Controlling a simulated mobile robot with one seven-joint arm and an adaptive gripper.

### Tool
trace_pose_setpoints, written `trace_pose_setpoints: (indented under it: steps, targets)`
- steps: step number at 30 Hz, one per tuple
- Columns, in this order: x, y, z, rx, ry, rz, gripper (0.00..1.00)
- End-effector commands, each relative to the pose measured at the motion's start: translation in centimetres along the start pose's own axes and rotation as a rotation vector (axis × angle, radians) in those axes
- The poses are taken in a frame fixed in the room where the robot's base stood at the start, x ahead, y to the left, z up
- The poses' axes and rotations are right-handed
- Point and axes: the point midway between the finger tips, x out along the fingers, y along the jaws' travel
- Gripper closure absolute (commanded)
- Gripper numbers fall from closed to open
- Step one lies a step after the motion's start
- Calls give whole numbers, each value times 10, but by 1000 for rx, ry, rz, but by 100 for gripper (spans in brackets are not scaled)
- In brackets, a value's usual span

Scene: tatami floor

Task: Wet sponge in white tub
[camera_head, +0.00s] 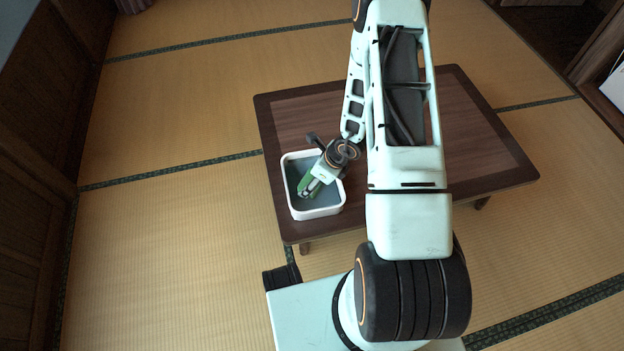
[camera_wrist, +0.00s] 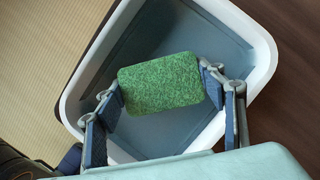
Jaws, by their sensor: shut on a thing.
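A white tub (camera_head: 322,212) stands on the left front part of a low dark wooden table. Its white rim (camera_wrist: 258,38) and blue-grey inside show in the wrist view. My gripper (camera_wrist: 165,92) is shut on a green rectangular sponge (camera_wrist: 160,82), one finger at each short end. In the head view my gripper (camera_head: 311,184) is over the tub's opening, tilted, and the green sponge (camera_head: 305,183) shows within the rim. I cannot tell whether the sponge touches the tub's bottom or water. The wrist link hides part of the tub's right side.
The wooden table (camera_head: 490,150) is bare to the right of the tub. Tatami floor (camera_head: 170,240) lies open around it. A dark wooden wall is at the left and a shelf with a white item at the far right.

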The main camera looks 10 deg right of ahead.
Motion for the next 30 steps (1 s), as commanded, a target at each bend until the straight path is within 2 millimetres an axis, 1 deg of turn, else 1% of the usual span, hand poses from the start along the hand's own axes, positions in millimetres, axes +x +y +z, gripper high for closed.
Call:
trace_pose_setpoints:
  steps: [11, 30]
  targets:
    - [1, 0, 0, 0, 0, 0, 55]
    - [7, 0, -3, -1, 0, 0, 55]
